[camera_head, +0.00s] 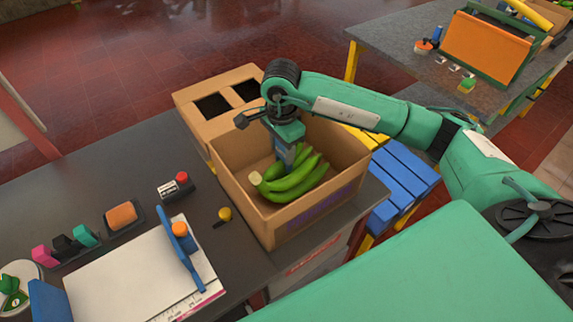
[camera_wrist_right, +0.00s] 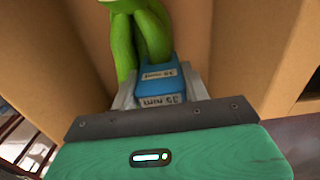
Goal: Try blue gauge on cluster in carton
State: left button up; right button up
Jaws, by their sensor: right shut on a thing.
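A green banana cluster (camera_head: 292,183) lies in the open cardboard carton (camera_head: 283,228). My right gripper (camera_head: 287,152) reaches down into the carton from above. It is shut on the blue gauge (camera_wrist_right: 158,80), which carries white labels reading about 39 mm. In the right wrist view the gauge sits between the fingers, with its far end right at the green bananas (camera_wrist_right: 138,30). In the head view only a little of the gauge shows, at the cluster. I cannot tell whether the gauge is around a banana or just touching it. My left gripper is not in view.
Carton walls stand close around the right gripper. On the dark table are a white board (camera_head: 135,275) with a blue bar, an orange block (camera_head: 122,215), pink, black and teal pieces (camera_head: 66,244), and a yellow knob (camera_head: 225,214). A two-hole cardboard box (camera_head: 207,122) adjoins the carton.

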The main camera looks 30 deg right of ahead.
jog(key=shift+r+p, duration=1.7)
jog(key=shift+r, duration=2.5)
